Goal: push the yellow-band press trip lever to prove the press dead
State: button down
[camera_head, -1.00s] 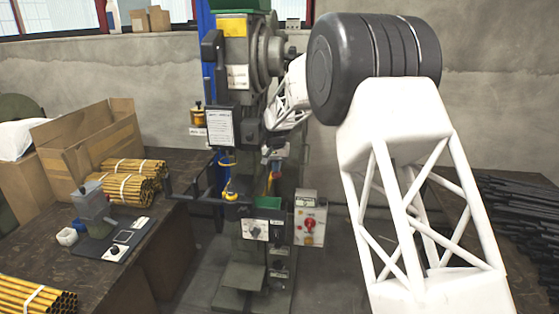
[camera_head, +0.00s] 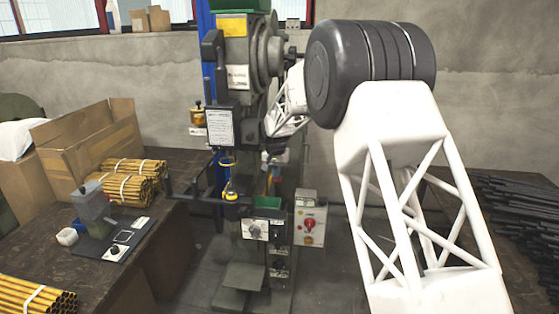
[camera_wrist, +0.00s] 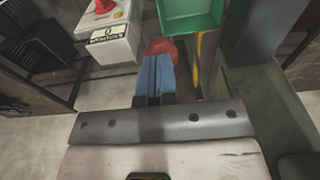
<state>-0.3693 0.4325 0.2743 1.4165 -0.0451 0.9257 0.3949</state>
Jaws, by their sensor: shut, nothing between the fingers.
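The press (camera_head: 250,75) stands at the middle of the head view, with a yellow label (camera_head: 232,27) near its top. My gripper (camera_head: 271,158) is low at the press's front right, small and partly hidden by my wrist. In the wrist view my gripper (camera_wrist: 154,62) is shut, its blue fingers together and empty. A red rounded part (camera_wrist: 161,47) shows right at the fingertips. I cannot tell whether it is the trip lever's end, or whether the fingers touch it. A yellow strip (camera_wrist: 197,62) runs just to the right.
A green bin (camera_wrist: 190,14) lies ahead of the fingers, right of centre. A grey box (camera_head: 310,218) with a red switch (camera_head: 309,224) stands right of the press. Benches with yellow tubes (camera_head: 135,180) at left and dark rods (camera_head: 520,205) at right flank the press.

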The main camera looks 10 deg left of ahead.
jog(key=shift+f, duration=0.8)
jog(key=shift+w+f, duration=0.1)
jog(key=shift+f, duration=0.6)
jog(key=shift+r, duration=0.1)
jog(key=s+r, duration=0.2)
jog(key=r, duration=0.1)
jog(key=s+r, duration=0.1)
jog(key=r, duration=0.1)
dwell(0.3)
dwell(0.6)
